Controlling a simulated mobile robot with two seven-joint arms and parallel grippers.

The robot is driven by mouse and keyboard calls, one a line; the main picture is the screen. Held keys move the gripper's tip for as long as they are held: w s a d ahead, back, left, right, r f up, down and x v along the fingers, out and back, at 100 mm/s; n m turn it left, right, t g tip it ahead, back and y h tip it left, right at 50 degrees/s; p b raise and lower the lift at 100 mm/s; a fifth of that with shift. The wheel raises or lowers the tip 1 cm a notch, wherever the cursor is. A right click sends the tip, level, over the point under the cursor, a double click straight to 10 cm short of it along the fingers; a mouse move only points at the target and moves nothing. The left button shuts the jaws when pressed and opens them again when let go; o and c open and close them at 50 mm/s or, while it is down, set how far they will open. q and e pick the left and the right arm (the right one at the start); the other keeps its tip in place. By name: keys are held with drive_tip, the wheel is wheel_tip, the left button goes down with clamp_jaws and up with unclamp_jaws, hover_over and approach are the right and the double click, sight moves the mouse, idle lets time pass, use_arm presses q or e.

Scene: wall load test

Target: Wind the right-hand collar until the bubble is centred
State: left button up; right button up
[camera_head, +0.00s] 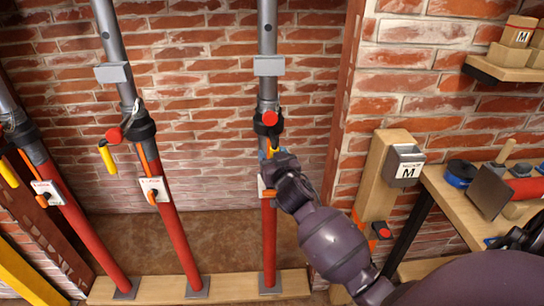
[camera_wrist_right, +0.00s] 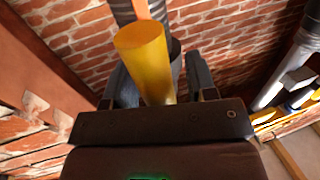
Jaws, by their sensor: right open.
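The right-hand prop has a grey upper tube (camera_head: 267,30) and a red lower tube (camera_head: 269,240). Its dark collar (camera_head: 268,128) carries a round red end piece (camera_head: 269,118). My right gripper (camera_head: 272,163) is just below this collar and hides part of the prop and a white plate. In the wrist view, a yellow handle (camera_wrist_right: 145,55) stands between the two open fingers of my right gripper (camera_wrist_right: 158,85), with the tube behind it. I cannot tell if the fingers touch it. No bubble can be made out. My left gripper is not in view.
A middle prop (camera_head: 170,225) and a left prop (camera_head: 80,225) stand alongside, with yellow handles. A timber sill (camera_head: 235,285) runs under the props.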

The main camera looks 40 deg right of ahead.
clamp_jaws()
drive_tip(key=shift+w+a+p, duration=0.4)
drive_tip(key=shift+w+a, duration=0.1)
drive_tip(key=shift+a, duration=0.15)
idle(0.4)
unclamp_jaws()
drive_tip(key=v, duration=1.1)
drive_tip(key=shift+p, duration=0.35)
drive_tip(key=shift+w, duration=0.1)
